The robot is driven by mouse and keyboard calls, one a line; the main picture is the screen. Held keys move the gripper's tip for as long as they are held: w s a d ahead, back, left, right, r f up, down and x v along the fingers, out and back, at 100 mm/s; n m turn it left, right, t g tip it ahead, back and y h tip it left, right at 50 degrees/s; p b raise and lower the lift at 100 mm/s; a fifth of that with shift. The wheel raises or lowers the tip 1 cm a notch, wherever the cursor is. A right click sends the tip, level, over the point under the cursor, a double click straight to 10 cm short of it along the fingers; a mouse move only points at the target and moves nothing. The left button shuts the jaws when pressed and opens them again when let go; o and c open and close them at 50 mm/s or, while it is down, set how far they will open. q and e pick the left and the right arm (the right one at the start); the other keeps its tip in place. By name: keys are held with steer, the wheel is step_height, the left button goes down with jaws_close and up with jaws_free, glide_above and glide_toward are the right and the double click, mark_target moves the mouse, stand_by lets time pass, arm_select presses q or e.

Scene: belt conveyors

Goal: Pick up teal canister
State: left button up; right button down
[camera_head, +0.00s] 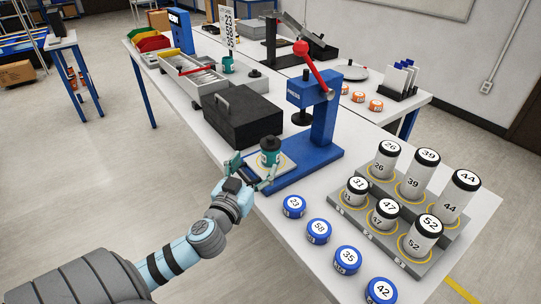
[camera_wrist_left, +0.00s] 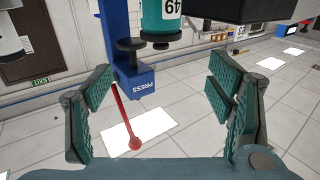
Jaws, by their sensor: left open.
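The teal canister (camera_head: 270,157) with a black lid stands upright on the pale pad at the base of the blue press (camera_head: 320,120). My left gripper (camera_head: 254,169) is open at the near side of the canister, its fingers spread apart. In the left wrist view, which looks upside down, the canister (camera_wrist_left: 162,18) shows a white label reading 49 at the top edge, beyond the open fingertips (camera_wrist_left: 158,90). Nothing shows between the fingers, and I cannot tell whether a finger touches the canister. My right gripper is not in view.
A black box (camera_head: 242,118) stands behind the canister. Blue-lidded discs (camera_head: 318,231) line the table's near edge. A grey stepped rack (camera_head: 357,222) holds several numbered canisters at right. The press's red lever (camera_head: 318,68) rises above. Another teal item (camera_head: 228,65) stands farther back.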

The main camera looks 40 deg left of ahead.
mark_target(269, 144)
arm_select(q)
steer(key=x, duration=0.3)
steer(key=p+x, duration=0.1)
steer(key=x, duration=0.7)
steer(key=shift+w+a+f, duration=0.15)
steer(key=shift+w+f, duration=0.05)
steer(key=shift+f, duration=0.1)
steer(key=shift+w+f, duration=0.1)
steer(key=shift+w, duration=0.2)
steer(key=shift+s, duration=0.1)
steer(key=c, duration=1.3)
